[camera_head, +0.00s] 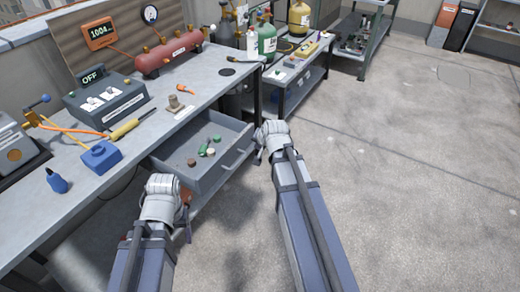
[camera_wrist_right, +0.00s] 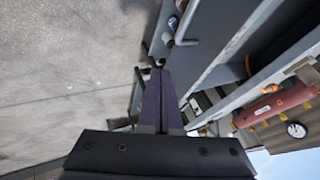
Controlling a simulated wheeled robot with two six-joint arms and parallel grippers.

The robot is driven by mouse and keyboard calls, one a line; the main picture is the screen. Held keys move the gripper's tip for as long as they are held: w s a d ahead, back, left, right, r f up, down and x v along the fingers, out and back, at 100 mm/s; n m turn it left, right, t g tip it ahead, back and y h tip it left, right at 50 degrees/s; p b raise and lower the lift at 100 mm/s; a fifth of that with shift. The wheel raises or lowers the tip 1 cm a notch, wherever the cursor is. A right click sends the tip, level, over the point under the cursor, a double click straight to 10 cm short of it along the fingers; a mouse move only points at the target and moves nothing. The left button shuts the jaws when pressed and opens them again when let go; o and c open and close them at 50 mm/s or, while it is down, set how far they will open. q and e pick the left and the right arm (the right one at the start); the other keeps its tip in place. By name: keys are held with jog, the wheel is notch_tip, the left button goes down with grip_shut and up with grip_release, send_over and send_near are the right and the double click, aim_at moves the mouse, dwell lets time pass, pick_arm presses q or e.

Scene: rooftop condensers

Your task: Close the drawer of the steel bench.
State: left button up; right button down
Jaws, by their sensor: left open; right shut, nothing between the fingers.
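The drawer (camera_head: 222,172) of the steel bench (camera_head: 55,225) is pulled out, with small green and brown items inside. Its bar handle (camera_head: 238,158) is on the front face. My right gripper (camera_head: 261,151) is just right of the drawer's far front corner, mostly hidden behind its own wrist. In the right wrist view its fingers (camera_wrist_right: 158,75) are together and empty, with the handle (camera_wrist_right: 184,30) beyond the tips; I see no contact. My left gripper (camera_head: 186,222) is in front of the drawer's near side, mostly hidden by its wrist; the finger gap is unclear.
On the bench top are a grey control box (camera_head: 104,103), a red tank (camera_head: 168,55), a blue block (camera_head: 101,156) and a yellow-handled tool (camera_head: 127,127). A second bench (camera_head: 300,72) stands beyond. The concrete floor (camera_head: 400,160) to the right is clear.

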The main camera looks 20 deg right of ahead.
aim_at(244, 147)
jog(key=w+f+b, duration=0.1)
jog(key=w, duration=0.1)
jog(key=w+a+f+b, duration=0.1)
jog(key=w, duration=0.1)
jog(key=w+a+f+b, duration=0.1)
jog(key=w+f, duration=0.1)
jog(key=shift+w+a+f, duration=0.1)
jog(key=shift+w, duration=0.1)
jog(key=shift+w, duration=0.1)
jog(key=w+a, duration=0.4)
jog(key=w, duration=0.2)
jog(key=w+a, duration=0.5)
jog(key=w, duration=0.2)
jog(key=w+a, duration=0.5)
jog(key=w, duration=0.1)
jog(key=shift+w+a, duration=0.15)
jog(key=shift+w, duration=0.15)
jog(key=shift+w+a, duration=0.2)
jog(key=shift+w, duration=0.1)
